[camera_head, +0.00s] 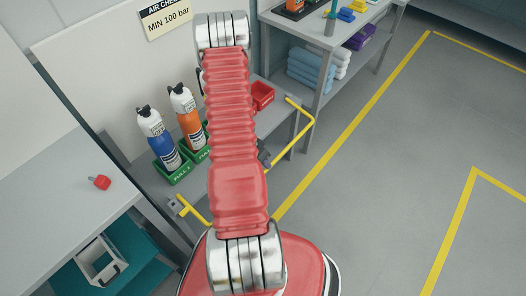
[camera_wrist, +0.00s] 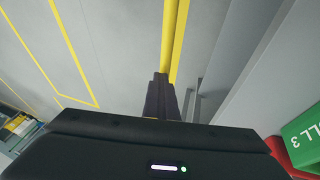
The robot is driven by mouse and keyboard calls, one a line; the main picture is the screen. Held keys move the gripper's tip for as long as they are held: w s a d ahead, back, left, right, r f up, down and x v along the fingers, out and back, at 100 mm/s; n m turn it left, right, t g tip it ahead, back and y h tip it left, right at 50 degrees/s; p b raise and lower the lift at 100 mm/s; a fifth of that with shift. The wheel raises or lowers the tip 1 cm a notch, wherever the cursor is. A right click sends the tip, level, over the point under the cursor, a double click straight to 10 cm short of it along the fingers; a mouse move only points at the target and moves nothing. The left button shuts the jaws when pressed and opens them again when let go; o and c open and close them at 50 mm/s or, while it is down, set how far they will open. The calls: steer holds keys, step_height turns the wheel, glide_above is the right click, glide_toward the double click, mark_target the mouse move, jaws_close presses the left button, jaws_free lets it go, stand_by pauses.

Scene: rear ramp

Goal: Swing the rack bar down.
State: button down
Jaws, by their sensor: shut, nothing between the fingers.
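The yellow rack bar (camera_head: 299,139) stands out from the front of the grey rack in the head view, its middle hidden behind my red arm. Its near end meets a small grey bracket (camera_head: 175,206). In the wrist view the bar (camera_wrist: 169,38) runs from the top edge down to my fingertips. My gripper (camera_wrist: 160,82) is shut and empty, its dark fingertips close to the bar or against it; I cannot tell if they touch.
A blue bottle (camera_head: 158,137) and an orange bottle (camera_head: 187,117) stand in green holders on the rack. A grey table (camera_head: 60,185) holds a small red item at left. A shelf unit (camera_head: 312,53) stands behind. Grey floor with yellow lines at right is clear.

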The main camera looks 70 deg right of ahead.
steer(key=shift+s+a+f, duration=0.1)
steer(key=shift+s+f, duration=0.05)
steer(key=shift+w+r, duration=0.2)
steer(key=shift+r, duration=0.15)
steer(key=s+r+v, duration=0.1)
steer(key=s+v, duration=0.1)
steer(key=v, duration=1)
steer(key=shift+s+r, duration=0.3)
steer(key=shift+r, duration=0.1)
stand_by(0.6)
